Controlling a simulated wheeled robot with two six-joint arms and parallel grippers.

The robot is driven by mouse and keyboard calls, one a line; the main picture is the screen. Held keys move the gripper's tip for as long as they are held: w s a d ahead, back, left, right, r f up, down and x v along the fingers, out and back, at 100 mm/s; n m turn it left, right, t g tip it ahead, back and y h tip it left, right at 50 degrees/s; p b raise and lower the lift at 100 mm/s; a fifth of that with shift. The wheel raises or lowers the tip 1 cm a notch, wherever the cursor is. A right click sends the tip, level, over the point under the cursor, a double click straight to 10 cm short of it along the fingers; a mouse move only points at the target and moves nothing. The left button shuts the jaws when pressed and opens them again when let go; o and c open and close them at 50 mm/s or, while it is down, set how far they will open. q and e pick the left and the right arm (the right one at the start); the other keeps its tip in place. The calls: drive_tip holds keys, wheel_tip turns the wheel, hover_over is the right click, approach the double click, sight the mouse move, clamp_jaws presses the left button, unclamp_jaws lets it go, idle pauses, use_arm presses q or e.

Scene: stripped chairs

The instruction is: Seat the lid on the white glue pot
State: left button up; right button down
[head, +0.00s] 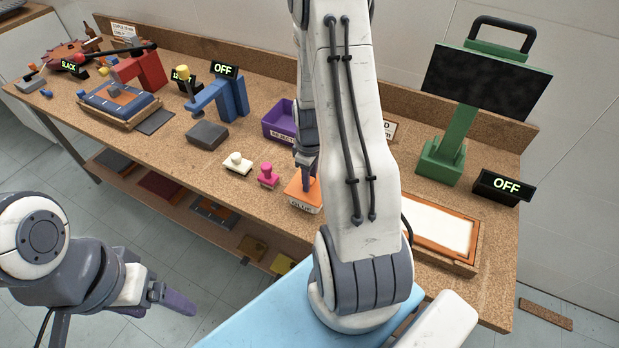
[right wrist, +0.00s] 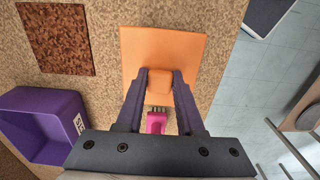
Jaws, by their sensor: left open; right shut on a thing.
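An orange square lid (right wrist: 190,45) with a raised orange knob (right wrist: 159,88) shows in the right wrist view. My right gripper (right wrist: 160,75) is shut on that knob, one finger on each side. In the head view the orange lid (head: 301,189) is at the table's front edge, above a pale labelled front face (head: 304,208) that seems to be the white glue pot. I cannot tell whether the lid sits flush. My right arm hides part of this. My left gripper (head: 162,298) is open and empty, off the table's front at lower left.
A pink stamp-like thing (head: 267,176) and a white one (head: 237,163) stand left of the lid. A purple bin (head: 280,121) is behind. A framed white tray (head: 440,228) lies to the right, near a green stand (head: 443,155). Blue and red presses stand further left.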

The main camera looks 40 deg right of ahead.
drive_tip(key=shift+f, duration=0.2)
drive_tip(key=shift+c, duration=2.3)
unclamp_jaws()
drive_tip(key=shift+r, duration=0.15)
wheel_tip(320, 180, up, 10)
drive_tip(key=b, duration=0.1)
drive_tip(key=a+r, duration=0.4)
drive_tip(key=a, duration=0.8)
drive_tip(key=s+a+r+n, duration=0.1)
drive_tip(key=s+a+r, duration=0.1)
drive_tip(key=s+a, duration=0.6)
drive_tip(key=s+a+r+n+y, duration=0.1)
drive_tip(key=s+a+r, duration=0.2)
drive_tip(key=s+a, duration=0.5)
drive_tip(key=a, duration=0.3)
drive_tip(key=shift+r+n, duration=0.25)
drive_tip(key=shift+n, duration=0.05)
